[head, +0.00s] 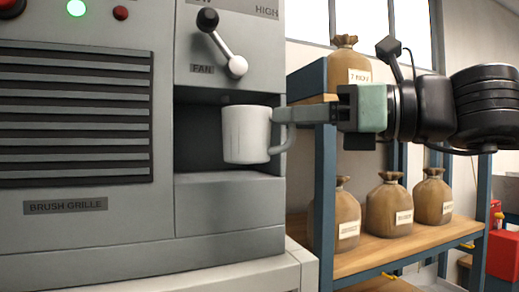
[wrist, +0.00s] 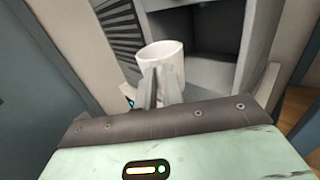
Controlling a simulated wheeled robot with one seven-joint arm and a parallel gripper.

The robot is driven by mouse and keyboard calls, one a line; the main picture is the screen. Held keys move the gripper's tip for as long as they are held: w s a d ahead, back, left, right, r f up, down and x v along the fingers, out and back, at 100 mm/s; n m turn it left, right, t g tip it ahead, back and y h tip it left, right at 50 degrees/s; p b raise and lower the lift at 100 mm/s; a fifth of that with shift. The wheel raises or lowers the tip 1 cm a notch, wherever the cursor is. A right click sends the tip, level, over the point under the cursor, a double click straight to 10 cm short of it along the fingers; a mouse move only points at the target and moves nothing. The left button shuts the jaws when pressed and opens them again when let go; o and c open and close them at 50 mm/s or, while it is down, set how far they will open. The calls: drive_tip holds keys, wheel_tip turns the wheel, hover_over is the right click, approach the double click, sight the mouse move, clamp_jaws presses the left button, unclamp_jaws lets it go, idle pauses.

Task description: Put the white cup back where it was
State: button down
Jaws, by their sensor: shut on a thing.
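The white cup (head: 246,134) is held upright, or nearly so, in front of the open recess (head: 205,150) of the grey machine. Its handle points right, toward my gripper (head: 284,115), which is shut on the cup at the handle side. In the wrist view the cup (wrist: 163,60) stands just beyond the fingertips of my gripper (wrist: 158,88), with the recess (wrist: 200,32) behind it. The cup's base appears a little above the recess's lower ledge (head: 228,177). I cannot tell whether it touches anything. The inside bottom of the cup is hidden.
The fan lever (head: 236,66) hangs above the recess, close over the cup. The brush grille (head: 75,118) is on the left. A shelf rack (head: 325,190) stands right of the machine, with several tied sacks (head: 390,205) on it. A red box (head: 503,255) is at far right.

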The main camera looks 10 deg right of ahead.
drive_tip(key=shift+w+a+f, duration=0.55)
drive_tip(key=shift+w, duration=1.4)
drive_tip(key=shift+w+a+f, duration=0.6)
drive_tip(key=shift+w, duration=1.35)
drive_tip(key=shift+w+a+f, duration=0.55)
drive_tip(key=shift+w, duration=1.4)
drive_tip(key=shift+f+b, duration=0.1)
drive_tip(key=shift+b, duration=0.2)
drive_tip(key=shift+f, duration=0.15)
drive_tip(key=c, duration=1.8)
unclamp_jaws()
